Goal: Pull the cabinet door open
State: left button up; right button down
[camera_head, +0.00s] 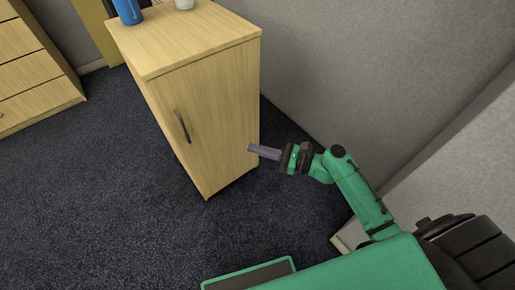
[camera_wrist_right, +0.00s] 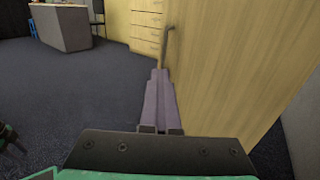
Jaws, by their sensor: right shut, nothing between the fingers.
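The wooden cabinet (camera_head: 190,90) stands on the carpet in the head view. Its door (camera_head: 217,120) looks shut and carries a dark curved handle (camera_head: 182,126) near its left edge. My right gripper (camera_head: 252,148) is at the door's right side in the head view, well to the right of the handle. In the right wrist view its purple fingers (camera_wrist_right: 159,76) are together and empty. They point along the door face (camera_wrist_right: 220,70), with the handle (camera_wrist_right: 168,46) further ahead. Whether the fingers touch the door I cannot tell.
A blue cup-like item (camera_head: 128,11) and a white item (camera_head: 185,4) stand on the cabinet top. A drawer unit (camera_head: 30,70) is at the far left. A grey wall (camera_head: 370,70) runs close on the right. The carpet (camera_head: 90,190) in front is clear.

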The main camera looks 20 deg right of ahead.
dwell(0.5)
jog(key=c, duration=1.2)
grip_release()
jog(key=shift+o, duration=0.2)
